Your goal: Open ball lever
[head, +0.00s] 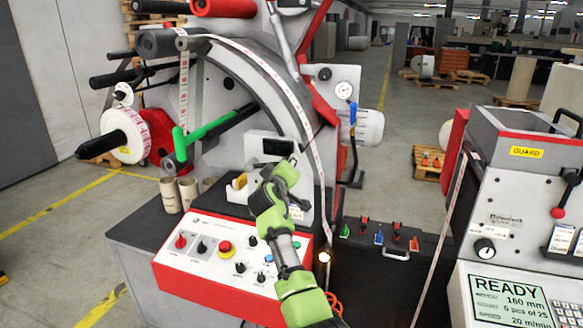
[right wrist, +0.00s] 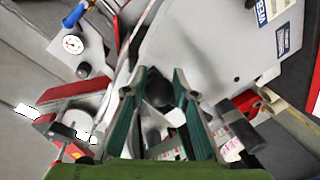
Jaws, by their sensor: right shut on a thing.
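My right gripper (head: 291,160) reaches up over the control panel to the front of the grey rewinder (head: 240,80). In the right wrist view my right gripper (right wrist: 160,84) has its two green-padded fingers on either side of a dark round ball (right wrist: 159,90), and it is shut on this ball. A thin dark rod (head: 314,137) shows just above the gripper in the head view and may be the ball's lever. The ball itself is hidden by the gripper in the head view. My left gripper is not in view.
A red-and-white control panel (head: 215,262) with knobs and an emergency stop lies below my right arm. A pressure gauge (head: 343,90) and blue-handled valve (head: 353,113) are to the right. A label web (head: 290,95) runs close by. The READY machine (head: 520,190) stands at right.

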